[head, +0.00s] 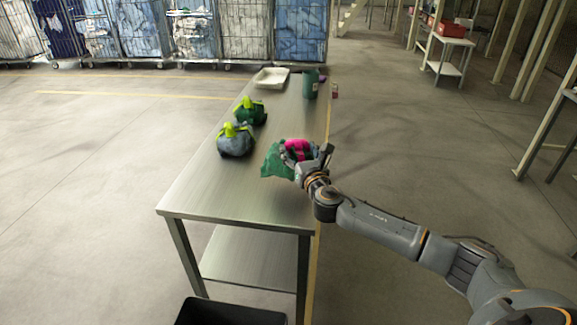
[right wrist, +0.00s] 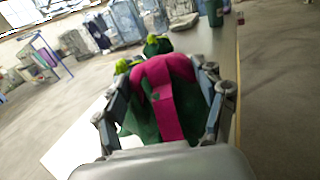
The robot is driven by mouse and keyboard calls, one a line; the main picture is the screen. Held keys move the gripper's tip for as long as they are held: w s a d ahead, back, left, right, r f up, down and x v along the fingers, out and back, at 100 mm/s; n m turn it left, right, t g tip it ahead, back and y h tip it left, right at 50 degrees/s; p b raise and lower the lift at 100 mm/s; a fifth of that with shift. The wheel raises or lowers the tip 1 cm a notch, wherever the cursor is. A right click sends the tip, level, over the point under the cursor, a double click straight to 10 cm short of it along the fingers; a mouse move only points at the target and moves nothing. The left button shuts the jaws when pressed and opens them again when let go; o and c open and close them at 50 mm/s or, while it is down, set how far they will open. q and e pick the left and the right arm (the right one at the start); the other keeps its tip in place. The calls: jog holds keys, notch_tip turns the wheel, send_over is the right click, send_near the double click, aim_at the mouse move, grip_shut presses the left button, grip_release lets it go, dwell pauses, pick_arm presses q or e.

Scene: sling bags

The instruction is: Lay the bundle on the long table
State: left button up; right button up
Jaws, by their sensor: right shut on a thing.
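The bundle (head: 278,162) is green cloth with a pink strap or band on top. My right gripper (head: 313,160) is shut on it, over the right side of the long table (head: 205,188). I cannot tell whether the bundle touches the tabletop. In the right wrist view the bundle (right wrist: 162,95) sits between the two fingers, its pink band facing the camera. Two more bundles lie on the table: a grey-blue one with a lime band (head: 236,145) and a dark green one with a lime band (head: 249,113). My left gripper is not in view.
A white tray (head: 271,78) and a dark green cylinder (head: 311,84) stand at the table's far end. A black bin (head: 230,313) is on the floor by the near end. The near part of the tabletop is clear. Laundry cages (head: 245,35) line the back.

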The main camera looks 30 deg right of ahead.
aim_at(291, 154)
jog(key=shift+w+a+f, duration=0.4)
jog(key=shift+f, duration=0.2)
jog(key=shift+w+a+f, duration=0.35)
jog(key=shift+f, duration=0.25)
jog(key=f, duration=0.3)
jog(key=shift+w+a+b, duration=0.2)
jog(key=shift+a+b, duration=0.15)
jog(key=shift+f, duration=0.45)
jog(key=o, duration=1.8)
jog(key=shift+f, duration=0.1)
jog(key=shift+o, duration=0.2)
jog(key=v, duration=1.2)
jog(key=shift+s, duration=0.1)
